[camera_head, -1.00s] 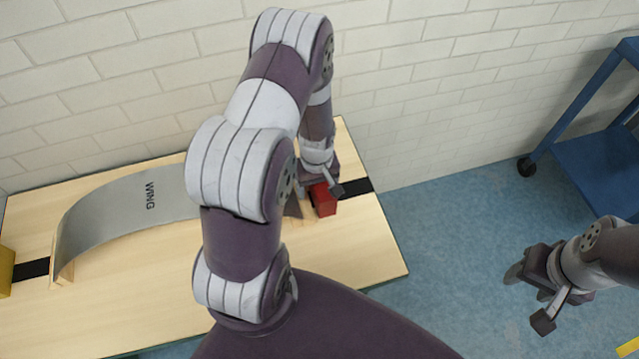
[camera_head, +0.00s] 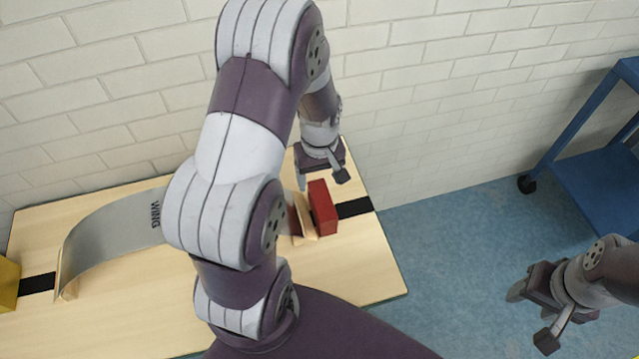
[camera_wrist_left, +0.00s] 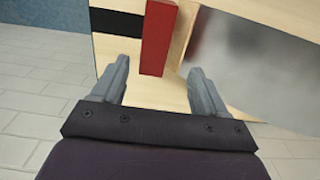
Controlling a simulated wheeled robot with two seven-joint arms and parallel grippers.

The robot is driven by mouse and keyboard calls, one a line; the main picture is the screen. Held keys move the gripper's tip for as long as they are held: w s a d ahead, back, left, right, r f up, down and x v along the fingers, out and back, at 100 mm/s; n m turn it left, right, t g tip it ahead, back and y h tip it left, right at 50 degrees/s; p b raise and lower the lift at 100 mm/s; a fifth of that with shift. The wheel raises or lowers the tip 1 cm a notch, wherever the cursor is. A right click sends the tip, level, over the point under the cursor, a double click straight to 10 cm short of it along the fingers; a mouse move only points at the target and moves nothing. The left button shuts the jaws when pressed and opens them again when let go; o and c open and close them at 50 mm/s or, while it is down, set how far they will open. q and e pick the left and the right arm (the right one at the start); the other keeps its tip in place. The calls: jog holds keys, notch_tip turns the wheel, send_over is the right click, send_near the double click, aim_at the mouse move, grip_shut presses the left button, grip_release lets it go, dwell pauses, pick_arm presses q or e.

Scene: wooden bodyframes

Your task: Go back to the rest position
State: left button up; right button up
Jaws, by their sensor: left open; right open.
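My left gripper (camera_head: 321,176) is open and empty above the back right part of the table, just behind the red block (camera_head: 322,207). In the left wrist view its two fingers (camera_wrist_left: 157,88) are spread apart, with the red block (camera_wrist_left: 158,38) beyond and between them, not gripped. The block stands against the wooden support at the right end of the grey curved panel marked WING (camera_head: 112,225). My left arm hides the middle of that panel. My right gripper (camera_head: 530,312) is open and empty over the blue floor at the right.
The wooden table (camera_head: 365,265) has a black strip (camera_head: 355,207) across it and a yellow block (camera_head: 8,284) at its left end. A white brick wall (camera_head: 430,100) stands close behind. A blue cart (camera_head: 595,170) stands at the right. The floor between table and cart is clear.

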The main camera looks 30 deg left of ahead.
dwell(0.5)
pick_arm(q)
jog(key=shift+s+m, duration=0.15)
jog(key=shift+m, duration=0.35)
jog(key=s+d+r+m+p, duration=0.2)
jog(key=d+r+m+p, duration=0.1)
jog(key=r, duration=0.3)
jog(key=s+d+r+m+t+p, duration=0.1)
jog(key=s+d+r+m+p, duration=0.1)
jog(key=r, duration=0.4)
jog(key=s+d+r+m+p, duration=0.3)
jog(key=r+p, duration=0.1)
jog(key=r, duration=0.2)
jog(key=shift+d+r+m+p, duration=0.25)
jog(key=shift+d+m+p, duration=0.15)
